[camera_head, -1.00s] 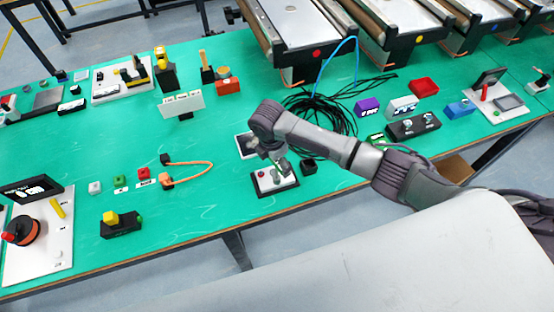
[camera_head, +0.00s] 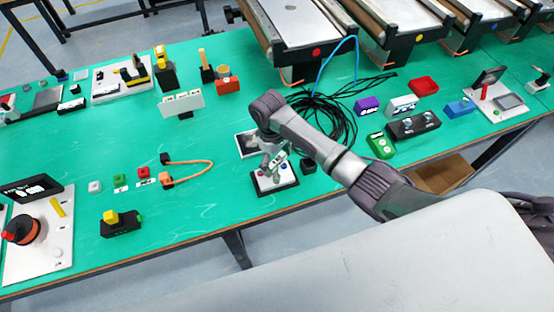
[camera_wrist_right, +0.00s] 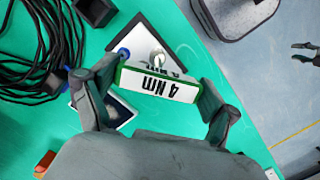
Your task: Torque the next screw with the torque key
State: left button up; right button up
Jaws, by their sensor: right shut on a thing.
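My right gripper (camera_head: 272,160) is over the small white screw plate (camera_head: 264,183) with its black rim. In the right wrist view, its two fingers (camera_wrist_right: 163,102) are shut on the ends of the torque key (camera_wrist_right: 160,84), a white block with green edges marked "4 NM". A blue knob or screw head (camera_wrist_right: 123,53) and a silver screw head (camera_wrist_right: 156,58) show on the plate beside the key. The key's lower end is hidden, so I cannot tell whether it touches a screw. A small dark two-pronged shape (camera_wrist_right: 304,50), possibly my left gripper, is at the right edge.
A small black box (camera_head: 308,165) stands right of the plate, and a flat dark-framed panel (camera_head: 246,143) lies behind it. Black cable coils (camera_head: 325,118) lie farther back. A green holder (camera_head: 381,145) and a black block (camera_head: 413,125) stand to the right.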

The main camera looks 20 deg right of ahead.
jog(key=shift+r, duration=0.2)
jog(key=shift+r, duration=0.45)
jog(key=n, duration=0.6)
jog(key=shift+t, duration=0.3)
jog(key=n, duration=0.5)
jog(key=shift+w+d+n+t+h, duration=0.1)
jog(key=shift+n+t+h, duration=0.2)
jog(key=shift+n+t, duration=0.1)
jog(key=n, duration=0.5)
jog(key=shift+n+t, duration=0.3)
jog(key=shift+n, duration=0.1)
jog(key=n, duration=0.5)
jog(key=shift+t, duration=0.3)
